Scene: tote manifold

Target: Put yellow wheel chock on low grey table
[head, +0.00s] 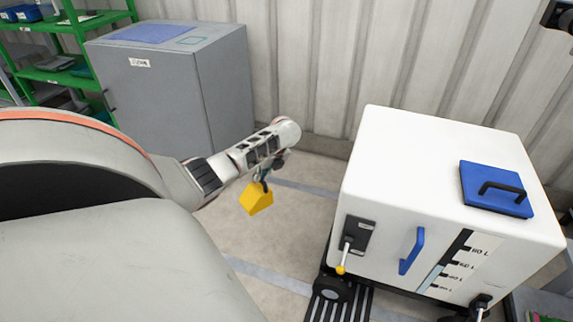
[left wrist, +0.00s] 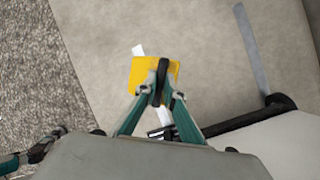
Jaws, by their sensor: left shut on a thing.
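The yellow wheel chock (head: 257,199) hangs in the air from my left gripper (head: 264,178), above the floor and left of the white tank. My left gripper is shut on it. In the left wrist view the chock (left wrist: 143,76) sits between the fingertips (left wrist: 162,88) with the floor behind it, and the fingers cover part of it. I cannot make out a low grey table for certain in either view. My right gripper is not in view.
A white tank (head: 440,165) with a blue lid (head: 495,188) and levers stands on a dark wheeled base at right. A tall grey cabinet (head: 170,90) and green shelves (head: 75,35) stand at the back left. Floor shows between cabinet and tank.

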